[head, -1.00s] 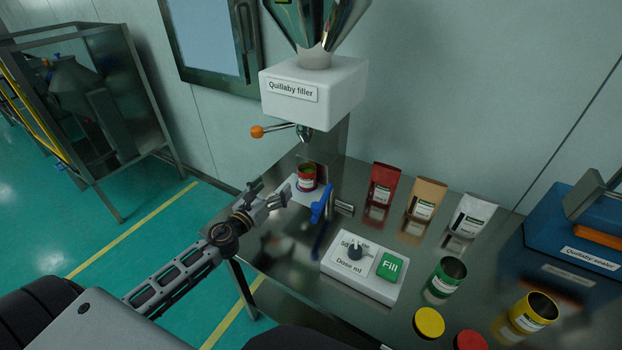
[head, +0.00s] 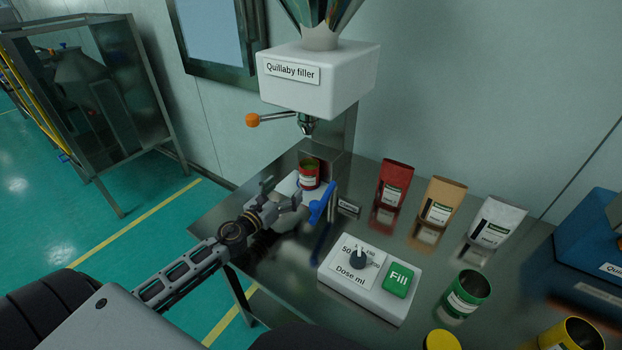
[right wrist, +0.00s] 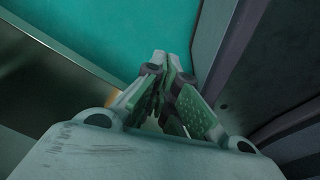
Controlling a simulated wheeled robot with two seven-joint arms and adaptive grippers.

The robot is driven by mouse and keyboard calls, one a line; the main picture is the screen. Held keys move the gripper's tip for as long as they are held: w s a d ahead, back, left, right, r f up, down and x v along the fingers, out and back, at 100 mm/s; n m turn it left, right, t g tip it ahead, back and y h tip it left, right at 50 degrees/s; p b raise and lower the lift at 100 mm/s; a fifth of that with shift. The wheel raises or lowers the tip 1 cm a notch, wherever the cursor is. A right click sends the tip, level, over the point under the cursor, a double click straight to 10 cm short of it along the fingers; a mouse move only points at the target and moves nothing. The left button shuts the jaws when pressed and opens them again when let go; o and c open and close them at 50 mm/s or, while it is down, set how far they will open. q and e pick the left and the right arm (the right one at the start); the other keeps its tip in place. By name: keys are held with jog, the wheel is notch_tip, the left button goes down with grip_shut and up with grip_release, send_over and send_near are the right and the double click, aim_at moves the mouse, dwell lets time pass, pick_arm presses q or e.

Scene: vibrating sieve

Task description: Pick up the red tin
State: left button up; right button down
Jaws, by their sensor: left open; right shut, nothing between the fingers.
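The red tin (head: 309,174) stands upright on a pale pad under the filler's nozzle, on the steel table.
A blue handle (head: 322,203) stands close right of my left gripper. The filler (head: 315,80) overhangs the tin, with an orange-knobbed lever (head: 253,120). A dose box (head: 368,280), several pouches, a green tin (head: 467,296) and a yellow tin (head: 573,336) stand to the right.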

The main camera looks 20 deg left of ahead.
aim_at(303, 173)
pick_arm(q)
jog(key=shift+r, duration=0.1)
dwell(0.3)
jog(key=shift+w+d+p, duration=0.2)
jog(key=shift+w+p, duration=0.1)
jog(key=shift+w, duration=1.8)
jog(key=shift+w+d, duration=0.2)
jog(key=shift+w, duration=0.85)
jog(key=shift+w+d+p, duration=0.2)
jog(key=shift+w+p, duration=0.2)
jog(key=shift+w, duration=0.7)
pick_arm(e)
jog(key=shift+s+d+r, duration=0.15)
jog(key=shift+s+d, duration=0.85)
jog(key=shift+d, duration=0.05)
jog(key=shift+s+a, duration=0.1)
jog(key=shift+s, duration=0.05)
